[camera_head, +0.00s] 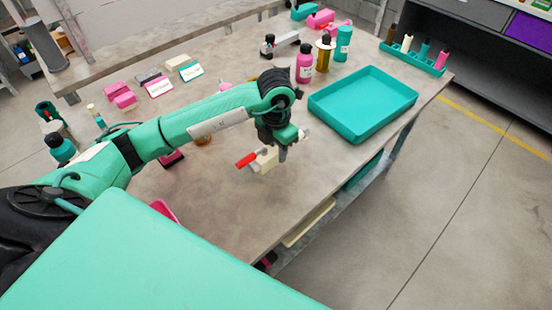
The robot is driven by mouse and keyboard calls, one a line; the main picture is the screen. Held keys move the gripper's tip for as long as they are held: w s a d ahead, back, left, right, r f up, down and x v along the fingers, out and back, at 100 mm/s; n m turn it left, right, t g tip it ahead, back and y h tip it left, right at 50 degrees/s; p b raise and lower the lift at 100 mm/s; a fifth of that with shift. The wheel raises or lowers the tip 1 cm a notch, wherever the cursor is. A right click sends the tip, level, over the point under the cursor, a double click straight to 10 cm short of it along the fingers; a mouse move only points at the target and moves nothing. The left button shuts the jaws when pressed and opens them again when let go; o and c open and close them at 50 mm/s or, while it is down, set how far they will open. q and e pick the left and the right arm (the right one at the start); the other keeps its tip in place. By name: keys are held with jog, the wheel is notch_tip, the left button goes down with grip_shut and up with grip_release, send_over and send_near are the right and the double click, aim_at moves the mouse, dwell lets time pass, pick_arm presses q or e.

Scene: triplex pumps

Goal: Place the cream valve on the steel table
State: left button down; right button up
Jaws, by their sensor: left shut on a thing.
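The cream valve (266,159) has a cream body and a red handle pointing to the left. My left gripper (282,152) is shut on it, with the valve hanging below the wrist over the steel table (225,208). The gripper hides part of the valve. I cannot tell whether the valve touches the table top or is a little above it. My right gripper is not in view.
A teal tray (362,103) lies to the right of the valve. Pink bottle (304,65), amber cylinder (324,54) and teal bottle (343,44) stand behind it. Pink blocks (121,96) and label cards lie at the back left. The table's front middle is bare.

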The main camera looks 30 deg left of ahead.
aim_at(276, 168)
pick_arm(q)
notch_tip(276, 168, down, 4)
jog(key=shift+f, duration=0.7)
jog(key=c, duration=1.2)
grip_release()
jog(key=shift+o, duration=1.2)
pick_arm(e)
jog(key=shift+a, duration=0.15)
pick_arm(q)
jog(key=shift+r, duration=0.1)
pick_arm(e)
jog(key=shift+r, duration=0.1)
